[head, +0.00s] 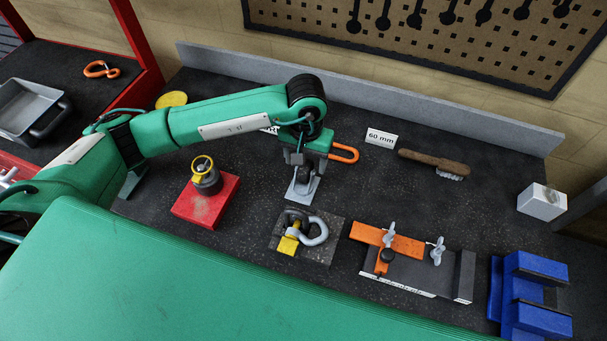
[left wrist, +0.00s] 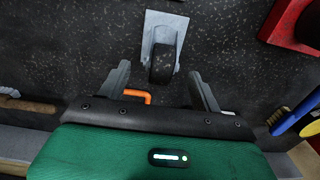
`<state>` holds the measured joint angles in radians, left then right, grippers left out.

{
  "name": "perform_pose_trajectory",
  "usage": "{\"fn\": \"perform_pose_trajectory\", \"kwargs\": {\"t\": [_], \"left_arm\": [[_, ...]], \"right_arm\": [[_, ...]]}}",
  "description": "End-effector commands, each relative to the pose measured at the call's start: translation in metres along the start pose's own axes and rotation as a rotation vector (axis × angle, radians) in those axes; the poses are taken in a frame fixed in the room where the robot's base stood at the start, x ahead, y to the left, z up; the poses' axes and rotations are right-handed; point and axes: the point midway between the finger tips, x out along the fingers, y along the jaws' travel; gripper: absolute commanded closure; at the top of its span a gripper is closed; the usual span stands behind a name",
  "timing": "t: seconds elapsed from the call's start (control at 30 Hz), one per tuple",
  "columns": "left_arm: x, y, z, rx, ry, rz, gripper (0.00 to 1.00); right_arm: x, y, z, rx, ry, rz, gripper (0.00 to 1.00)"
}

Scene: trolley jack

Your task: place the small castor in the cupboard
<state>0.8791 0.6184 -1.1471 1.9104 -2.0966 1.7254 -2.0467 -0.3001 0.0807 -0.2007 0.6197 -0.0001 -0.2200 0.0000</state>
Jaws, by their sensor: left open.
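The small castor (head: 302,188) has a grey metal plate and a dark wheel. It is on the dark bench top below my left gripper (head: 307,166). In the left wrist view the castor (left wrist: 163,30) shows its plate pointing away and its wheel close to the line between the fingertips. My left gripper (left wrist: 160,73) is open, with one finger on each side of the wheel and visible gaps. I see no surely identifiable cupboard; a red-framed unit with a dark shelf (head: 85,58) is at the far left. My right gripper is not in view.
An orange hook (head: 346,153) lies close beside my left gripper. A red block (head: 222,209) with a yellow-ringed part is left, and a shackle (head: 316,232) on a plate is in front. A brush (head: 425,161) lies right. A low grey ledge (head: 450,114) runs behind.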

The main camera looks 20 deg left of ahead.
Motion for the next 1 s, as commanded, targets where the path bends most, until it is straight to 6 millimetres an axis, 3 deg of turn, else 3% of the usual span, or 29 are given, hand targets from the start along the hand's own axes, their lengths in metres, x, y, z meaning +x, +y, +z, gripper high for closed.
{"fn": "perform_pose_trajectory", "kwargs": {"t": [0.33,0.7,0.97,1.0], "left_arm": [[0.023,-0.001,0.002,0.0,-0.003,-0.001,0.35],[0.064,-0.002,0.004,0.0,-0.001,0.0,0.35],[0.068,-0.002,0.004,0.0,0.001,0.0,0.35],[0.068,-0.002,0.004,0.0,0.001,0.0,0.4]], "right_arm": [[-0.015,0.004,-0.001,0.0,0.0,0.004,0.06],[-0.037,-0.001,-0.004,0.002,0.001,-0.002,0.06],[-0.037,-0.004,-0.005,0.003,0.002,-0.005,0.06],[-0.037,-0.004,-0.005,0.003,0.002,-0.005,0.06]]}}
